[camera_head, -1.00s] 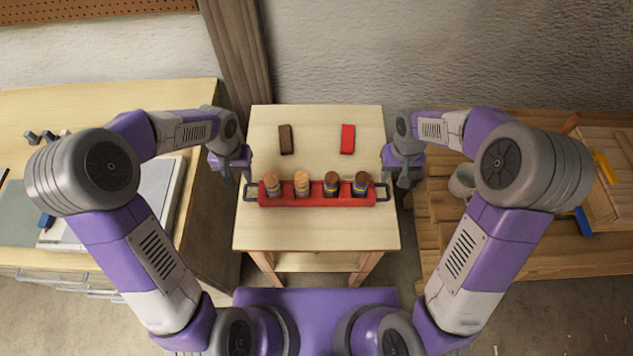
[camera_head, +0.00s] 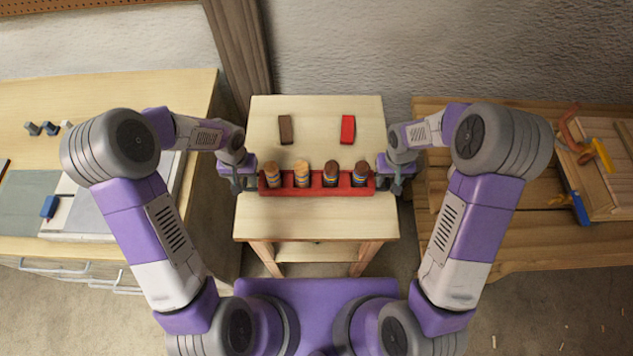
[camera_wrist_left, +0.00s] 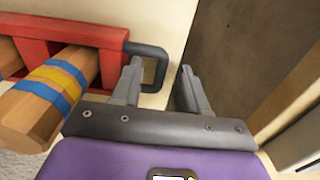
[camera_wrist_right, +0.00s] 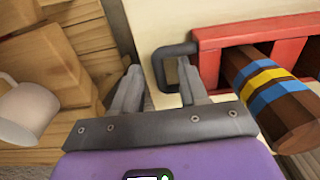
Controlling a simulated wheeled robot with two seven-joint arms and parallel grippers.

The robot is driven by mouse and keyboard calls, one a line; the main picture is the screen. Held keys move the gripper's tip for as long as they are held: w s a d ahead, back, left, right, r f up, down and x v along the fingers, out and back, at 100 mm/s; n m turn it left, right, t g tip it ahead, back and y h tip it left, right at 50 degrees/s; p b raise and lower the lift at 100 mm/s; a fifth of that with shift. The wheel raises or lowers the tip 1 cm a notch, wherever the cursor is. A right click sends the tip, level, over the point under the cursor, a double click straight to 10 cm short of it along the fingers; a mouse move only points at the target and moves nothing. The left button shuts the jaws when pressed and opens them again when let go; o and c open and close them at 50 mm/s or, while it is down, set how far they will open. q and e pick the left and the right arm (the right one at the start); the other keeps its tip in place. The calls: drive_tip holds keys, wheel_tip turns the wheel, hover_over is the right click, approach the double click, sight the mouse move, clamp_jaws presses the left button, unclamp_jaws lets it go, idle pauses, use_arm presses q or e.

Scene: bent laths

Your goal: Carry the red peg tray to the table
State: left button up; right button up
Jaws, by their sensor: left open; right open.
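The red peg tray (camera_head: 316,190) lies across the small light-wood table (camera_head: 316,222) in the head view. Several striped wooden pegs stand in it, two light ones (camera_head: 301,174) on the left and two dark ones (camera_head: 331,174) on the right. My left gripper (camera_head: 243,183) is open at the tray's left end; in the left wrist view the grey left handle (camera_wrist_left: 160,66) reaches between its fingers. My right gripper (camera_head: 394,184) is open at the right end; in the right wrist view the right handle (camera_wrist_right: 161,66) reaches between its fingers.
A brown block (camera_head: 285,130) and a red block (camera_head: 347,129) lie behind the tray on the small table. A light workbench (camera_head: 110,95) stands left, a plank bench (camera_head: 470,215) right with clamps (camera_head: 600,155). The small table's front strip is clear.

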use_arm(q)
clamp_jaws()
use_arm(e)
clamp_jaws()
use_arm(q)
drive_tip(key=shift+r, duration=0.1)
use_arm(e)
drive_tip(key=shift+r, duration=0.1)
